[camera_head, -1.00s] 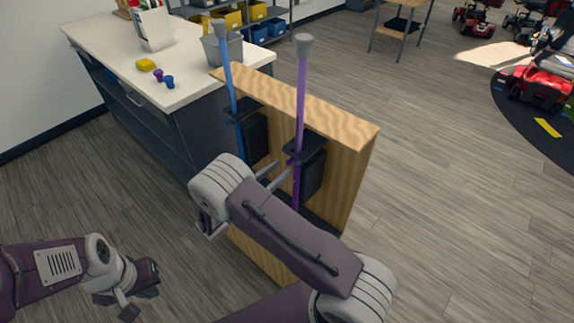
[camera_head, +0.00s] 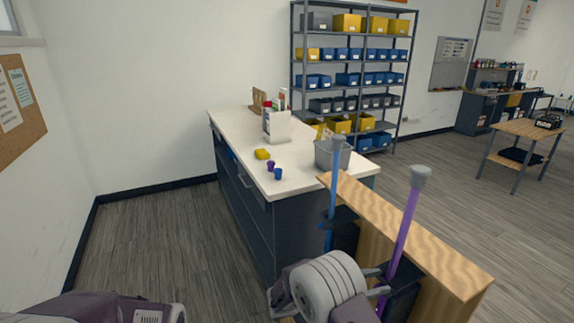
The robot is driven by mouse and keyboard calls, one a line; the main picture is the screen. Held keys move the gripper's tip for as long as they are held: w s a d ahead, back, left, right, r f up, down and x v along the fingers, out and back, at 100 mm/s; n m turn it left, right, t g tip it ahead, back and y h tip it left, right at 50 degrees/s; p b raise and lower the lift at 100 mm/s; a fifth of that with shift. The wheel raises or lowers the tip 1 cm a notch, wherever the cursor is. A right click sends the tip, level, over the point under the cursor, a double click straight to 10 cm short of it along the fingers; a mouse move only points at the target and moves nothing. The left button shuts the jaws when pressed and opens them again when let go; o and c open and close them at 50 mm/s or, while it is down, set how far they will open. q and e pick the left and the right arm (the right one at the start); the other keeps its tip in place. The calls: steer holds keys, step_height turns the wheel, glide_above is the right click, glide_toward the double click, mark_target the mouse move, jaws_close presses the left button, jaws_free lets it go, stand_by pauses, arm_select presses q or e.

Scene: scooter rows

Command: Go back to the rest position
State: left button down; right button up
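My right gripper (camera_head: 383,280) is at the bottom right, by the lower part of a purple pole (camera_head: 406,225) with a grey cap. Its two fingers show apart, with their tips beside the pole and its dark holder (camera_head: 403,275); whether they touch is unclear. The purple pole stands upright, slightly tilted, at a wooden panel (camera_head: 423,239). A blue pole (camera_head: 333,190) stands in another dark holder to its left. My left arm shows at the bottom left edge; its gripper is out of view.
A bin shelf (camera_head: 347,90) stands at the wall. A small table (camera_head: 525,130) stands at right. The floor at left is clear.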

steer(key=s+d+r+m+g+y, duration=0.1)
steer(key=s+d+r+m+g, duration=0.25)
steer(key=s+d, duration=0.2)
steer(key=s+d+f+m+g+y+p, duration=0.2)
steer(key=s+m+g+y, duration=0.35)
steer(key=s, duration=0.55)
steer(key=a+f+m+t+y, duration=0.3)
steer(key=a+m+y, duration=0.2)
steer(key=a, duration=0.2)
steer(key=a+f+m+t+y, duration=0.3)
steer(key=a+m+y, duration=0.2)
steer(key=a, duration=0.2)
steer(key=shift+s+f+t+y, duration=0.2)
steer(key=shift+f+t+y, duration=0.1)
steer(key=shift+f+y, duration=0.05)
steer(key=shift+a, duration=0.15)
